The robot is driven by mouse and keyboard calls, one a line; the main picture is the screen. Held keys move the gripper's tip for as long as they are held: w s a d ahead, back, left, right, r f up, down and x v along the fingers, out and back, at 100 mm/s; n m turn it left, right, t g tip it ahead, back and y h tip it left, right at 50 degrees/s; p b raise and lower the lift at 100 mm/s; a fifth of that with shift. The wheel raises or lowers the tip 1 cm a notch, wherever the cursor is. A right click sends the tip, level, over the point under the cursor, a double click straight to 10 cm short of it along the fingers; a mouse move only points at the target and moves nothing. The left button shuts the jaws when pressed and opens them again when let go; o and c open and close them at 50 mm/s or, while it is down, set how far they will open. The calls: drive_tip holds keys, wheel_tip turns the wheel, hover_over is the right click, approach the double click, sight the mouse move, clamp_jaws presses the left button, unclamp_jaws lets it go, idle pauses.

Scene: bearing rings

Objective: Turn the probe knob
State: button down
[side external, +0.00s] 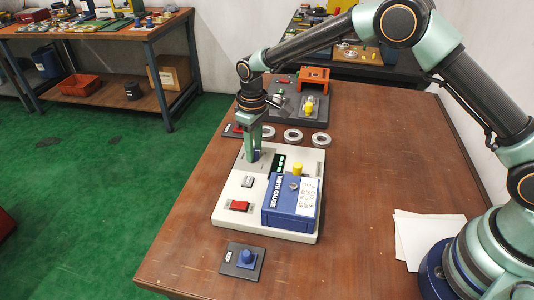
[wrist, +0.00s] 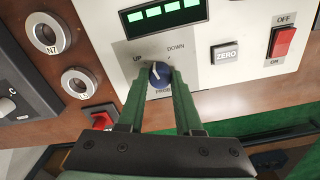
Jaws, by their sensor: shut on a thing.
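The probe knob (wrist: 159,75) is a small round blue knob with a pale pointer line, on a light panel plate marked UP and DOWN. My gripper (wrist: 158,82) has its two green fingers on either side of the knob, shut on it. In the side view my gripper (side external: 254,157) points straight down at the far left part of the white gauge unit (side external: 232,190), and its fingers hide the knob there. The green bar display (wrist: 163,13) is lit beside the knob.
A small dark box with a blue knob (side external: 248,257) sits in front. The table's right side is mostly clear.

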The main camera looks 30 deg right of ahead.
drive_tip(key=m, duration=0.6)
drive_tip(key=shift+s+a, duration=0.1)
drive_tip(key=shift+a, duration=0.05)
drive_tip(key=m, duration=0.5)
drive_tip(key=shift+m, duration=0.4)
drive_tip(key=c, duration=0.6)
unclamp_jaws()
